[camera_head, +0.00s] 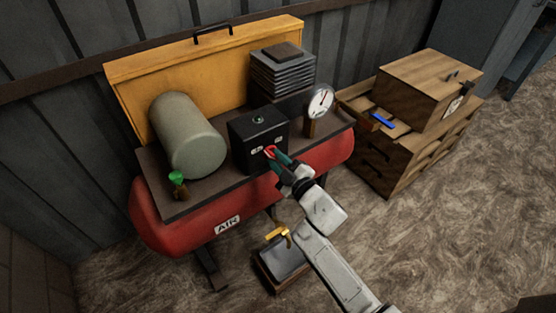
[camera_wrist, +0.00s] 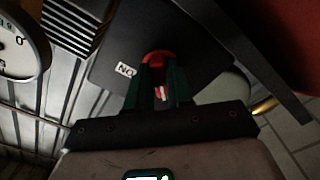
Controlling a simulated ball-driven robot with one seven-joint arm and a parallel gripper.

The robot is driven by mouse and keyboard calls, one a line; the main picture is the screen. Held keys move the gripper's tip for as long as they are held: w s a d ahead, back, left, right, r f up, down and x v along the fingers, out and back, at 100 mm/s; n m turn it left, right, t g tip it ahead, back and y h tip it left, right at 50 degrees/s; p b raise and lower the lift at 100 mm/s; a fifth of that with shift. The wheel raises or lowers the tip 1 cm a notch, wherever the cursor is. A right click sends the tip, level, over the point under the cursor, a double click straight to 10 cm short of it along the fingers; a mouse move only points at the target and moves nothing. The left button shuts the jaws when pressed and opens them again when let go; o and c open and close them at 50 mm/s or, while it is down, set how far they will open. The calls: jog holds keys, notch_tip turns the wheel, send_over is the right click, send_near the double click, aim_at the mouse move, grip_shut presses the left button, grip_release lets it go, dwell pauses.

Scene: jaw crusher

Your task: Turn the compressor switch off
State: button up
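The compressor is a red tank (camera_head: 180,233) marked AIR, with a dark platform on top. A black switch box (camera_head: 246,152) stands on the platform, with a green button on top and white labels on its front. Its red switch (camera_head: 269,151) is at the front and also shows in the wrist view (camera_wrist: 159,57), beside an ON label that appears turned over. My gripper (camera_head: 276,156) is at the box front, its dark green fingers (camera_wrist: 160,84) on both sides of the red switch. Whether they press on it is not clear. The fingers partly hide the switch and the other label.
A grey-green cylinder (camera_head: 187,137) and a green-topped valve (camera_head: 177,181) are left of the box. A finned block (camera_head: 282,75) and a gauge (camera_head: 320,101) are behind and right. A wooden drawer cabinet (camera_head: 390,160) stands right; a small dark box (camera_head: 282,263) is on the floor.

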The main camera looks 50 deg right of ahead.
jog(key=o, duration=0.3)
jog(key=shift+o, duration=0.2)
jog(key=shift+s+a+f, duration=0.1)
jog(key=shift+s, duration=0.4)
jog(key=b+v, duration=0.1)
jog(key=v, duration=0.8)
jog(key=shift+s+a, duration=0.15)
jog(key=shift+s, duration=0.25)
